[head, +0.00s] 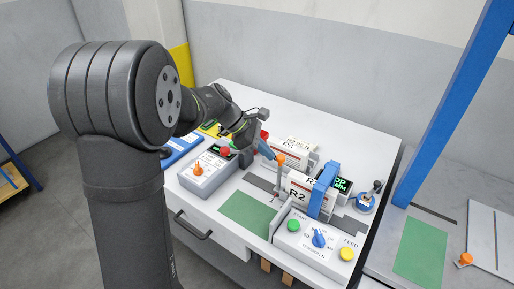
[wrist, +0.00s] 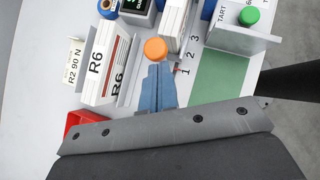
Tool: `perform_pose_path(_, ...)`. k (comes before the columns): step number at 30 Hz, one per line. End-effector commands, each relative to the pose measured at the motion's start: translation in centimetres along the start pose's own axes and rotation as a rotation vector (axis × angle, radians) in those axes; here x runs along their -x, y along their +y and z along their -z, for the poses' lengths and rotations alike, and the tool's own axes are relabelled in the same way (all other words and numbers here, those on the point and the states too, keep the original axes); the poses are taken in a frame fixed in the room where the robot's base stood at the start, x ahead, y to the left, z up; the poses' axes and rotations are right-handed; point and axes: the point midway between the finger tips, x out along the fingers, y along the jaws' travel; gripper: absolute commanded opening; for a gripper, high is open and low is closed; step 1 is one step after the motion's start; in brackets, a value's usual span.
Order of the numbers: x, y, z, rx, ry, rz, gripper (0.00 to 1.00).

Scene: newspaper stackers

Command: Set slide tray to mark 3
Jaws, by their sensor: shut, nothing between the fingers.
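The orange knob (head: 279,160) of the slide tray stands on the white table between two bundles of newspapers. In the wrist view the knob (wrist: 155,49) is just beyond my fingertips. The marks 1, 2 and 3 (wrist: 191,55) run in a row to the right of the knob, with 1 nearest my gripper. A small red pointer (wrist: 177,70) shows close to mark 1. My gripper (head: 268,152) has blue fingers, which are shut and empty beside the knob; they also show in the wrist view (wrist: 158,68). I cannot tell whether they touch it. The tray's body is partly hidden.
The R6 bundle (wrist: 97,66) is left of my fingers, and the R2 bundle (head: 302,193) stands by a blue clamp (head: 324,192). A panel with green, blue and yellow controls (head: 312,242) stands in front. A green mat (head: 247,214) is bare. A grey box (head: 207,173) has an orange knob.

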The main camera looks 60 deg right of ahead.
Motion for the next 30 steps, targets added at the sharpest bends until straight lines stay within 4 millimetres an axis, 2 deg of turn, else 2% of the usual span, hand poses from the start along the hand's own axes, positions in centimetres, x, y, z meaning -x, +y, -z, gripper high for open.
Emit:
perform_pose_path(11, -0.2, -0.1, -0.2, 0.000, 0.000, 0.001, 0.00)
perform_pose_path(22, -4.2, -3.2, -4.8, -0.002, 0.000, 0.002, 0.00)
perform_pose_path(30, -4.8, -3.7, -5.5, 0.000, 0.000, 0.000, 0.00)
